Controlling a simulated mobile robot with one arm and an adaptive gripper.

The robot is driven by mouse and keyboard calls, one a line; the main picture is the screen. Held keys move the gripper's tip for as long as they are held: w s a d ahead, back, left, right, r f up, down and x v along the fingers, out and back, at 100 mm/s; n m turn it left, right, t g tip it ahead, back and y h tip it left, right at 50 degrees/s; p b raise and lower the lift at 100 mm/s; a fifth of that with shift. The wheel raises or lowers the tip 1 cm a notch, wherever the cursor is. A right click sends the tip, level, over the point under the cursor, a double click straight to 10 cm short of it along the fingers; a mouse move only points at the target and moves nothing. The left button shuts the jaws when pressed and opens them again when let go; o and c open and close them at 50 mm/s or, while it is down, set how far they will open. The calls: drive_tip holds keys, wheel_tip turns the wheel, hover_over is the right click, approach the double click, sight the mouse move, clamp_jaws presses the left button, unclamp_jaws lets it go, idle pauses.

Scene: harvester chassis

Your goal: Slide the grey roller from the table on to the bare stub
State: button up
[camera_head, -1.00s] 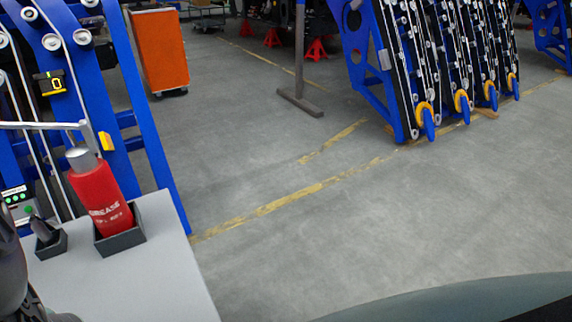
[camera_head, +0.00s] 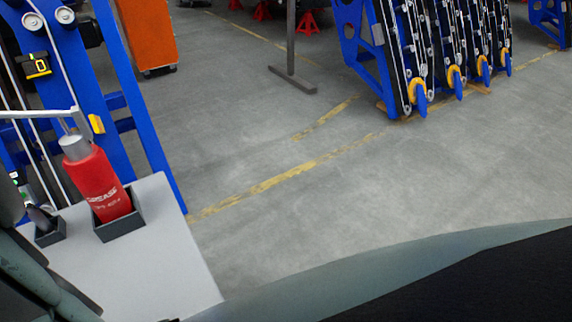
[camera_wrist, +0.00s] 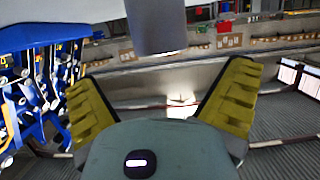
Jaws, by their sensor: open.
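My gripper (camera_wrist: 160,76) is open in the wrist view, with its two yellow ribbed fingers wide apart. A smooth grey cylinder (camera_wrist: 157,28) shows at the top of that view, beyond the fingers and roughly in line with the gap. Nothing touches it that I can see, and I cannot tell whether it is the grey roller. The table (camera_head: 165,240) is at the lower left of the head view; no roller shows on its visible part. A blue chassis frame (camera_head: 135,130) stands behind it. I cannot make out the bare stub.
A red grease bottle (camera_head: 98,182) stands in a dark holder (camera_head: 120,228) on the table. A smaller dark holder (camera_head: 50,236) is beside it. An orange cabinet (camera_head: 147,35) and blue racks (camera_head: 365,50) stand farther back.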

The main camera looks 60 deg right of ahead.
drive_tip(key=shift+p+x, duration=0.55)
drive_tip(key=shift+x, duration=2.45)
drive_tip(key=shift+s+f, duration=0.15)
drive_tip(key=shift+s, duration=0.05)
drive_tip(key=c, duration=1.4)
